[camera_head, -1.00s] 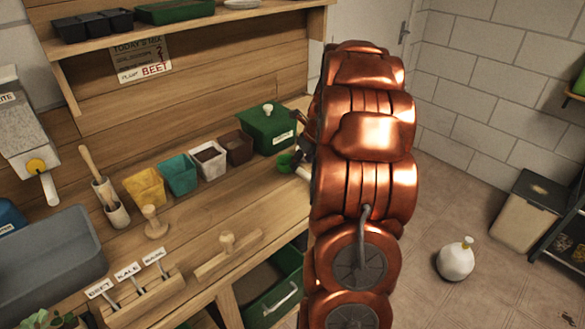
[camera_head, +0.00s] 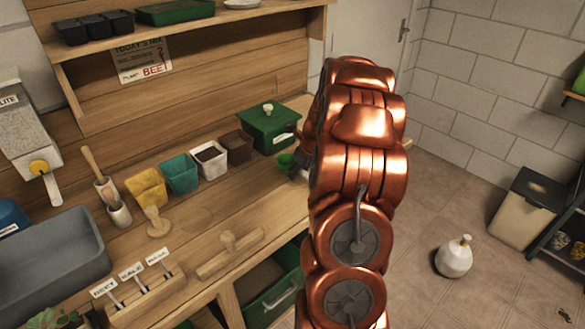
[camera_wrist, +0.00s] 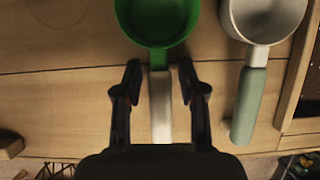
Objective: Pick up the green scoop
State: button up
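The green scoop (camera_wrist: 158,22) lies on the wooden bench top, its green cup at the top of the wrist view and its pale handle (camera_wrist: 160,100) pointing down the picture. In the head view only its green cup (camera_head: 286,161) shows, next to my arm. My gripper (camera_wrist: 160,72) is open, with one dark finger on each side of the handle just below the cup. Gaps show between the fingers and the handle. The lower end of the handle is hidden by the gripper body.
A second scoop with a white cup (camera_wrist: 262,18) and grey-green handle (camera_wrist: 248,106) lies close to the right of my gripper. A green lidded box (camera_head: 268,130) and several small pots stand behind on the bench. The bench's front edge is near.

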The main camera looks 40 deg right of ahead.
grip_shut()
dwell(0.3)
jog(key=shift+r, duration=0.5)
notch_tip(320, 180, up, 3)
jog(key=shift+f+b, duration=0.15)
jog(key=shift+b, duration=0.55)
jog(key=s+r+b, duration=0.1)
jog(key=s+b, duration=0.2)
jog(key=s, duration=1.3)
jog(key=shift+a, duration=0.4)
jog(key=shift+r, duration=0.15)
jog(key=shift+c, duration=2.1)
grip_release()
grip_shut()
